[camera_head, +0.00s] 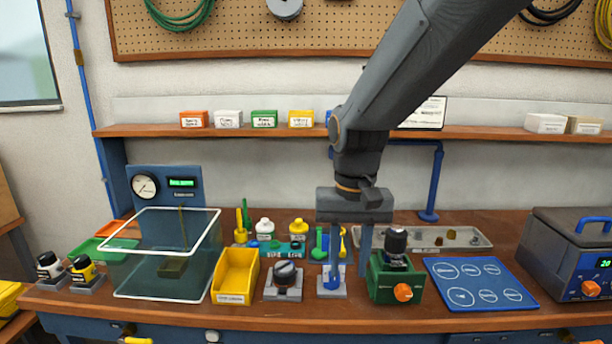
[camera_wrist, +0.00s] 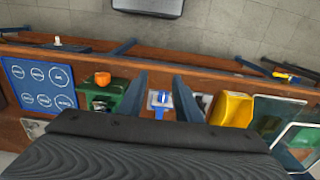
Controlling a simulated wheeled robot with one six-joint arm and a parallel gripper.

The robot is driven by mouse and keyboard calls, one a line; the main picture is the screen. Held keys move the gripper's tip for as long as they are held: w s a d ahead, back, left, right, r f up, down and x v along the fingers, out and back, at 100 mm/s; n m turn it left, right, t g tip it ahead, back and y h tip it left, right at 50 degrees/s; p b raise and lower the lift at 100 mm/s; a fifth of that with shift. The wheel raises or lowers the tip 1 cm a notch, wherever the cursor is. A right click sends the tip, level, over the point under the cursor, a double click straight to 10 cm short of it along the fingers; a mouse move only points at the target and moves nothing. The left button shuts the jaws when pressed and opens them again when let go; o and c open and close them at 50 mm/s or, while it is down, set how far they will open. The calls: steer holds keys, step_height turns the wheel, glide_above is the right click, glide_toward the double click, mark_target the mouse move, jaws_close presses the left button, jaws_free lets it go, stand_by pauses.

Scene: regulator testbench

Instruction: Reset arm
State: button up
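My gripper (camera_head: 350,268) hangs from the arm over the middle of the bench, pointing down. Its two blue-grey fingers are apart, with nothing seen held between them. In the wrist view, my gripper (camera_wrist: 160,95) also shows its fingers apart. A small blue part on a pale base (camera_head: 332,282) stands under and near the left finger. It shows in the gap between the fingers in the wrist view (camera_wrist: 159,101). I cannot tell whether a finger touches it. The green block with an orange knob (camera_head: 398,284) is just right of the fingers.
Left of the gripper are a dark round part on a grey base (camera_head: 285,281), a yellow bin (camera_head: 235,277) and a clear white-rimmed box (camera_head: 164,265). A blue mat with circles (camera_head: 480,284) and a grey instrument (camera_head: 568,250) are at right. A shelf (camera_head: 270,131) runs behind the arm.

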steer(key=s+d+f+t, duration=0.1)
steer(key=s+d+f, duration=0.6)
steer(key=d+f, duration=0.3)
steer(key=shift+s+d+f, duration=0.15)
steer(key=shift+s+d, duration=0.05)
steer(key=shift+d, duration=0.5)
